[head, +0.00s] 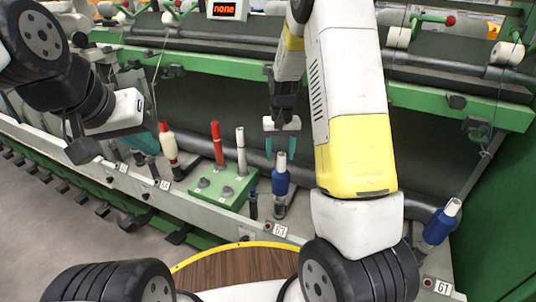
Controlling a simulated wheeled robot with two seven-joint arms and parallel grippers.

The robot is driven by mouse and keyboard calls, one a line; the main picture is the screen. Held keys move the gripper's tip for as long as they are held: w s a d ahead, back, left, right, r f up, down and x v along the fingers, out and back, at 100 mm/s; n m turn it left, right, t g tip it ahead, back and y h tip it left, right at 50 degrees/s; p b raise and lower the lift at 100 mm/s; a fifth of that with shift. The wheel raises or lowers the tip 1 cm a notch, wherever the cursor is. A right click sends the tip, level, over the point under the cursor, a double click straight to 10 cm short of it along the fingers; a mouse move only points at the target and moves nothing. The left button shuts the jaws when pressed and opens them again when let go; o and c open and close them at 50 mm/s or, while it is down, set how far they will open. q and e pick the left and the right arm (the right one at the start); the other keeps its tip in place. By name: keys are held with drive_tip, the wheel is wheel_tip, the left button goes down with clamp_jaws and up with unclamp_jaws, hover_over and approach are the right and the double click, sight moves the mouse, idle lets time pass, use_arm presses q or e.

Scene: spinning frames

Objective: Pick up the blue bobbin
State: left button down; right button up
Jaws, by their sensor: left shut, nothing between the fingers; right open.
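A blue bobbin (280,183) with a white top stands upright on the machine's rail, near the middle of the head view. My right gripper (282,148) is open, with its teal fingers pointing down just above the bobbin's white top. I cannot tell whether the fingers touch it. A second blue bobbin (438,226), tilted, with a white tip, is at the right near the G1 tag. My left gripper (148,142) is at the left, shut and empty, close to a cream-and-red bobbin (168,146).
A green box (223,187) holding a red tube (217,144) and a white tube (240,150) stands left of the middle blue bobbin. A dark, thin spindle (253,205) is beside that bobbin. Green machine beams (460,98) run behind. My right arm hides part of the rail.

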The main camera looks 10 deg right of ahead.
sight(281, 168)
drive_tip(key=f, duration=0.6)
drive_tip(key=shift+s+d+f, duration=0.2)
drive_tip(key=shift+s+d, duration=0.05)
drive_tip(key=shift+s, duration=0.05)
drive_tip(key=shift+r, duration=0.1)
drive_tip(key=shift+c, duration=0.5)
clamp_jaws()
